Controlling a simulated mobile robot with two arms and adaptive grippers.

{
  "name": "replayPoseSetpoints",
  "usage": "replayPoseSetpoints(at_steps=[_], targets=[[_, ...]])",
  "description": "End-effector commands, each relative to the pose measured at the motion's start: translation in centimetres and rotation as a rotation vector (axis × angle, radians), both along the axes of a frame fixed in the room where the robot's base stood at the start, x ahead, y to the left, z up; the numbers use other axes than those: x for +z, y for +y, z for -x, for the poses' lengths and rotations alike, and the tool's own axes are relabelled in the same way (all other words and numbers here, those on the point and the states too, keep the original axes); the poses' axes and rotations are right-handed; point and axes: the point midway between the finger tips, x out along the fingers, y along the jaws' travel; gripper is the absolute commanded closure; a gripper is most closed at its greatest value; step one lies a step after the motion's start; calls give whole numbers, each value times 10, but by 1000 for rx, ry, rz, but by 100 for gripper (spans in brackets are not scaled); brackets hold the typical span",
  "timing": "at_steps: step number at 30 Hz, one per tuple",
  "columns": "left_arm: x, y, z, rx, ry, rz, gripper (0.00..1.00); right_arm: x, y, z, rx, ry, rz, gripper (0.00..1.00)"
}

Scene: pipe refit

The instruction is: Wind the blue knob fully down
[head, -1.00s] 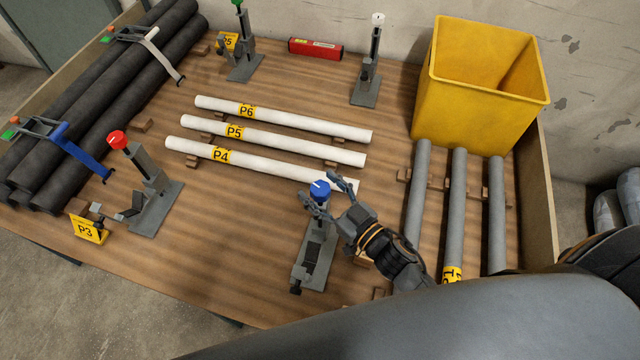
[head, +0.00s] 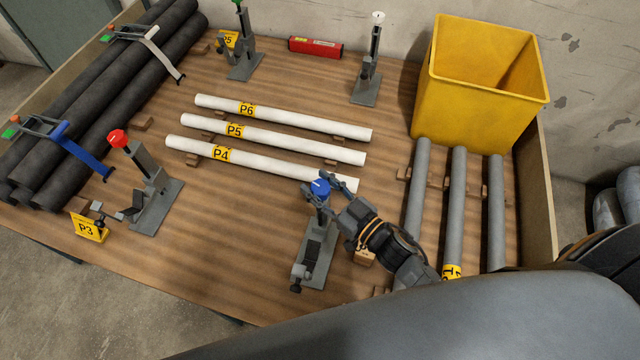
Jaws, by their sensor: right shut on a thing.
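The blue knob (head: 320,187) tops a grey clamp stand (head: 318,262) at the front middle of the table in the head view. It has a small white mark on its top. My right gripper (head: 322,188) comes in from the lower right, with its fingers on either side of the knob, shut on it. Part of the knob's side is hidden by the fingers. My left gripper does not show.
White pipes (head: 270,155) lie behind the blue-knob stand. Grey pipes (head: 457,210) and a yellow bin (head: 480,110) are to the right. A red-knob stand (head: 155,205) is at the left; green-knob (head: 244,60) and white-knob (head: 368,85) stands are at the back.

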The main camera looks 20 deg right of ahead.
Motion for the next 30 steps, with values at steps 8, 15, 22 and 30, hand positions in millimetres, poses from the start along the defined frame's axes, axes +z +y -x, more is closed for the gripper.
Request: replayPoseSetpoints(at_steps=[8,15,22,30], targets=[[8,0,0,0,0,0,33,1,-2,-1,188,-1,11,88],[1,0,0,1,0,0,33,-2,-2,-2,413,-3,10,88],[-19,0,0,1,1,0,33,-4,-2,-2,629,-4,9,88],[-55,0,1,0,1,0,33,-6,-1,-3,884,-6,7,88]])
